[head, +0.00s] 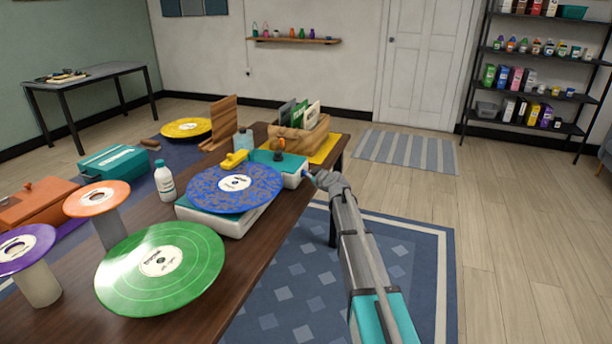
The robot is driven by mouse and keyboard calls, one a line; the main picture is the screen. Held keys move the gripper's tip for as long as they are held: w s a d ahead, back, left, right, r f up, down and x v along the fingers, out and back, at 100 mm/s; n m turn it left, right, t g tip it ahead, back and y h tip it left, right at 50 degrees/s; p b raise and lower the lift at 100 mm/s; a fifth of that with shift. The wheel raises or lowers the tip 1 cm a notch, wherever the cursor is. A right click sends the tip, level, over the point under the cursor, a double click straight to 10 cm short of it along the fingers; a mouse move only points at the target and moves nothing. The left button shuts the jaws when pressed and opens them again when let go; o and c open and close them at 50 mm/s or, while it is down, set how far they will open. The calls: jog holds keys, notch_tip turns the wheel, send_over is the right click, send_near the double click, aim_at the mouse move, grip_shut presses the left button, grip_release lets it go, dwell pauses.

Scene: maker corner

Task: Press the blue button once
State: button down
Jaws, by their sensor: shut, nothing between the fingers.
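No blue button can be made out for certain. A white box with a teal top (292,178) stands on the dark wooden table (262,250), behind the record player (222,222) with its blue speckled record. A small bluish spot shows at the box's right end, too small to identify. My arm reaches in from the lower right, and my gripper (313,178) is at that right end of the box. The gripper is shut and empty. Its fingertips are small and partly hidden, so I cannot tell whether they touch the box.
A green record (190,284), an orange record (110,192) and a purple record (40,236) rest on stands. A white bottle (164,183) stands near the record player. A wooden crate (303,142) of sleeves is behind the box. Right of the table, the floor is open.

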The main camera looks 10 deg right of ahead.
jog(key=shift+w+a, duration=0.2)
jog(key=shift+a, duration=0.1)
dwell(0.6)
jog(key=shift+d, duration=0.1)
dwell(0.3)
jog(key=shift+s+d, duration=0.5)
jog(key=shift+d, duration=0.25)
jog(key=shift+s+d, duration=0.4)
jog(key=shift+d, duration=0.3)
jog(key=shift+s+d, duration=0.45)
jog(key=shift+d, duration=0.3)
jog(key=shift+s+d, duration=0.4)
jog(key=shift+d, duration=0.3)
